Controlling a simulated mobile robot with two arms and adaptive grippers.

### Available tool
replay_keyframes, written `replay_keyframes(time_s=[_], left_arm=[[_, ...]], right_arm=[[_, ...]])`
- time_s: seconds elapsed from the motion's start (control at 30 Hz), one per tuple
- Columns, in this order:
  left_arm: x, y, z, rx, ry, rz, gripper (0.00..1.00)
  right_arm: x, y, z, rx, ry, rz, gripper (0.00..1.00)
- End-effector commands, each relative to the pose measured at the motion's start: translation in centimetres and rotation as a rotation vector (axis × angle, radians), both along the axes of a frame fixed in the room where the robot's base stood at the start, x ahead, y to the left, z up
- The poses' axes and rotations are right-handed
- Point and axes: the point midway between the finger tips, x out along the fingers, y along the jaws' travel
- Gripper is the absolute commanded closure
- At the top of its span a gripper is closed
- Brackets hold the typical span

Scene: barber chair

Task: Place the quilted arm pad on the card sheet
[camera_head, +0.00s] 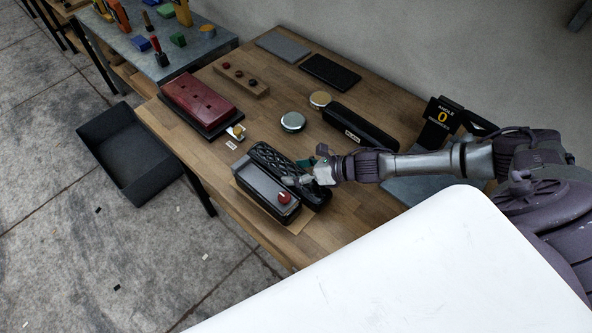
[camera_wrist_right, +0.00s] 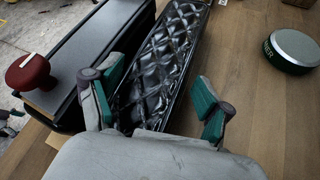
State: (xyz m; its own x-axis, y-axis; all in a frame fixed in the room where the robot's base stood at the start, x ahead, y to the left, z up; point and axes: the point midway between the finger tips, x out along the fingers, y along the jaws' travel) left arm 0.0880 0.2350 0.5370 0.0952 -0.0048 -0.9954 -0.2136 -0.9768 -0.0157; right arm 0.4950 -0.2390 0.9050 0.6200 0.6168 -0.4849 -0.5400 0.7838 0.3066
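The quilted arm pad (camera_head: 275,162) is long, black and glossy with a diamond pattern. It lies beside a dark box with a red knob, and fills the middle of the right wrist view (camera_wrist_right: 165,62). My left gripper is not in view.
The dark box (camera_head: 262,188) with its red knob (camera_head: 284,198) stands close left of the pad. A round tin (camera_head: 293,121) and a black case (camera_head: 358,135) lie behind. A red box (camera_head: 198,100) is farther left.

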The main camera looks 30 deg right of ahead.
Motion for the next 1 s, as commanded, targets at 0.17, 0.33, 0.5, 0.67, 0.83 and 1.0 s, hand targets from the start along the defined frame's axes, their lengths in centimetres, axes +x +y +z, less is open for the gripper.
replay_keyframes(time_s=[0.17,0.33,0.5,0.67,0.83,1.0], left_arm=[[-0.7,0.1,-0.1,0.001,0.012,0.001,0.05],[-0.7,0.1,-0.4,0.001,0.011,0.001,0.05],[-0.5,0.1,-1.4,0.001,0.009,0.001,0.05],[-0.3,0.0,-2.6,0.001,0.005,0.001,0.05],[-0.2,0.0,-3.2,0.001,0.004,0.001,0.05],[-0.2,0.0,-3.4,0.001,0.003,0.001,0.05]], right_arm=[[0.0,0.0,0.0,0.000,0.000,0.000,0.21],[-0.7,-0.8,0.4,-0.001,0.000,-0.002,0.21],[-2.8,-2.9,1.7,-0.004,0.002,-0.002,0.21],[-5.2,-5.2,3.4,-0.003,0.005,-0.002,0.21],[-6.7,-6.7,4.8,-0.002,0.003,-0.002,0.21],[-7.3,-7.3,5.6,-0.001,-0.001,0.000,0.21]])
